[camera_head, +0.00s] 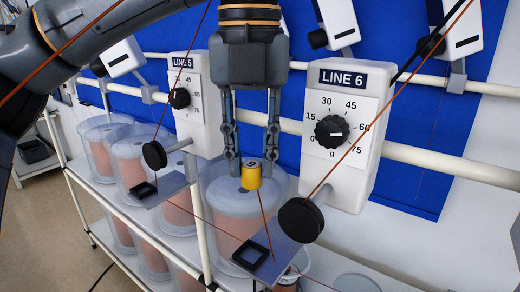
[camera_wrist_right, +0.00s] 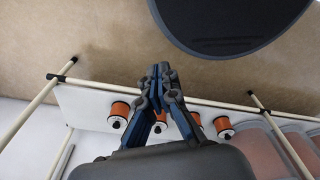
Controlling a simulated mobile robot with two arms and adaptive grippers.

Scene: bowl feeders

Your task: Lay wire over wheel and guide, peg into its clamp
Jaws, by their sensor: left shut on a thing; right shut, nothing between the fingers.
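My left gripper (camera_head: 251,160) points down in the head view, shut on a yellow peg (camera_head: 251,177) with a dark top. A thin orange-brown wire (camera_head: 265,222) runs down from the peg toward a black square frame (camera_head: 250,255) on the metal plate under LINE 6. A black wheel (camera_head: 300,220) sticks out from the white LINE 6 unit (camera_head: 340,130), right of and below the peg. Another wire stretch (camera_head: 380,110) slants from the upper right to this wheel. I cannot tell which part is the clamp. My right gripper (camera_wrist_right: 159,76) is shut and empty in the right wrist view.
The LINE 5 unit (camera_head: 188,100) with its own wheel (camera_head: 154,155) stands left of my gripper. Clear bowls (camera_head: 230,190) stand below on a white shelf. A pale rail (camera_head: 440,165) crosses behind. Orange spools (camera_wrist_right: 119,110) sit below my right gripper.

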